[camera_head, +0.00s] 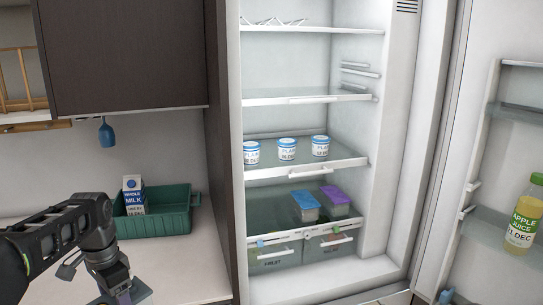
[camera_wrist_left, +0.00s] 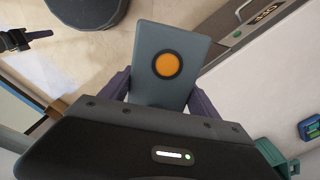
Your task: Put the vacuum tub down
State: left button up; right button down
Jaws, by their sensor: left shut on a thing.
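The vacuum tub (camera_wrist_left: 168,68) is a grey box with an orange disc on its face in the left wrist view. My left gripper (camera_wrist_left: 160,98) is shut on it, with a purple finger on each side. In the head view my left gripper (camera_head: 122,298) is at the bottom edge, low over the counter and in front of the green tray. Only a grey corner of the tub (camera_head: 142,292) shows there, so I cannot tell whether it touches the counter.
The green tray (camera_head: 187,209) with a milk carton (camera_head: 133,195) stands behind on the counter (camera_head: 200,262). Counter to the gripper's right is clear. The open fridge holds white cups (camera_head: 287,149), a blue-lidded tub (camera_head: 304,206) and a purple-lidded tub (camera_head: 336,200). Juice (camera_head: 525,215) is in its door.

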pick_arm(q)
jog(key=w+d+f+n, duration=0.1)
jog(key=d+f+n, duration=0.2)
jog(key=d+f, duration=0.2)
jog(key=w+d+f+n, duration=0.1)
jog(key=d+f+n, duration=0.2)
jog(key=d, duration=0.9)
notch_tip(320, 180, down, 2)
jog(key=shift+w+n, duration=0.15)
jog(key=shift+n, duration=0.25)
